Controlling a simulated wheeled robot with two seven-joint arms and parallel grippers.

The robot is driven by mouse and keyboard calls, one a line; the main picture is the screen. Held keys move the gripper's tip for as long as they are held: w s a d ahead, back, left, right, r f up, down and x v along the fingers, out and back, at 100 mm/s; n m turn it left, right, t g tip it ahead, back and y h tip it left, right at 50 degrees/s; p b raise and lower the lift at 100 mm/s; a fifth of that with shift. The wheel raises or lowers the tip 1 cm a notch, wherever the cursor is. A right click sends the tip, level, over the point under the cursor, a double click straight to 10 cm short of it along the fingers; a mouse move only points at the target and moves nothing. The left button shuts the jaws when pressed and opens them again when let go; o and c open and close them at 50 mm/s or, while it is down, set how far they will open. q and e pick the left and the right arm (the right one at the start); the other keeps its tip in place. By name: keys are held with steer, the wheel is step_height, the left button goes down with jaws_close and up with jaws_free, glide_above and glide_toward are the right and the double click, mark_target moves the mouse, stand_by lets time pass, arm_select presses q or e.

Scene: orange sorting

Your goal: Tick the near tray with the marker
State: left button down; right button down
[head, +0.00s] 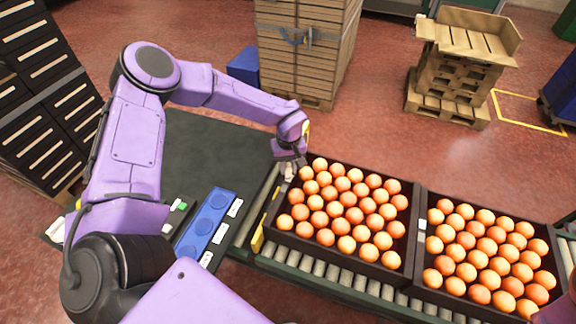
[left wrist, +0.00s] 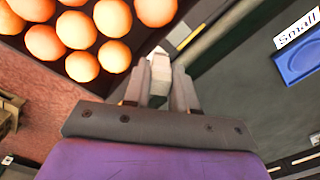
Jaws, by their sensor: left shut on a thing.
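My left gripper (head: 289,168) is at the far left corner of the left tray of oranges (head: 398,262). In the left wrist view the gripper (left wrist: 158,88) is shut on a pale, blocky piece that I take to be the marker (left wrist: 160,68); its tip is hard to make out. The marker is close beside the tray's dark wall; I cannot tell whether it touches. No tick can be made out on the tray. A second tray of oranges (head: 412,268) stands to the right. My right gripper is not in view.
Both trays rest on a roller conveyor (head: 345,290). A blue holder (head: 207,222) with white labels lies on the dark table (head: 205,150), one label (left wrist: 298,30) reading "Small". Stacked crates (head: 305,50) and pallets (head: 455,75) stand behind. The table behind the holder is clear.

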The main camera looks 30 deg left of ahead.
arm_select(q)
steer(key=shift+f+b, duration=0.3)
steer(key=shift+f, duration=0.25)
stand_by(0.4)
stand_by(1.0)
steer(key=shift+w+a, duration=0.15)
steer(key=shift+w, duration=0.6)
steer(key=shift+s+p, duration=0.35)
steer(key=shift+s, duration=0.25)
stand_by(0.4)
step_height(320, 180, up, 7)
steer(key=p, duration=0.6)
steer(key=shift+r+p, duration=0.1)
steer(key=shift+p, duration=0.2)
steer(key=shift+d, duration=0.2)
